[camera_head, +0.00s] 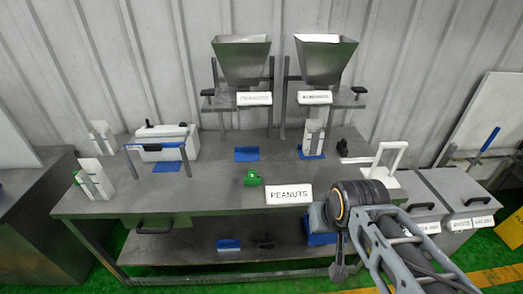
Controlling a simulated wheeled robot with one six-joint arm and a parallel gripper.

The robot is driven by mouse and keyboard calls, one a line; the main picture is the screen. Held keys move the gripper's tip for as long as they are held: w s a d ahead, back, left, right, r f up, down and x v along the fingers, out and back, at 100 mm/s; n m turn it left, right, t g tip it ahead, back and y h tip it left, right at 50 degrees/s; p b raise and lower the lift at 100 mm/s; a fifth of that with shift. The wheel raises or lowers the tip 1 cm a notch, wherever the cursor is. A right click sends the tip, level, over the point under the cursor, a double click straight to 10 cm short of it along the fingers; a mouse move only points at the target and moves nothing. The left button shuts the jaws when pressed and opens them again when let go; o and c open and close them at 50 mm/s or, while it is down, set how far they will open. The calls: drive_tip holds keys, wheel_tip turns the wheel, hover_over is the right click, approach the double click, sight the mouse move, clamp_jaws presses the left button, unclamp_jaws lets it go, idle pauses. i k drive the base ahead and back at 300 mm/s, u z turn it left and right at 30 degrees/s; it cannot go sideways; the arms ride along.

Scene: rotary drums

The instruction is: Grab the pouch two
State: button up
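Several pouch-like white and grey packets stand on the grey table (215,193). One packet (102,136) is at the back left and another packet (94,179) is at the front left, beside a small green item. A third packet (313,138) stands on a blue mat below the right hopper. No visible mark tells me which is pouch two. My gripper (339,270) hangs at the end of my arm, in front of the table's front edge at the right, apart from all packets. Its fingers are dark and too small to read.
Two hoppers, left (242,62) and right (325,60), stand at the back. A white sealer-like machine (162,142), green item (252,178), PEANUTS sign (289,194) and white frame (386,160) stand on the table. Bins (455,195) are right. The table's middle is mostly clear.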

sight(314, 134)
drive_tip(key=u, duration=0.3)
drive_tip(key=i, duration=1)
drive_tip(key=z, duration=0.05)
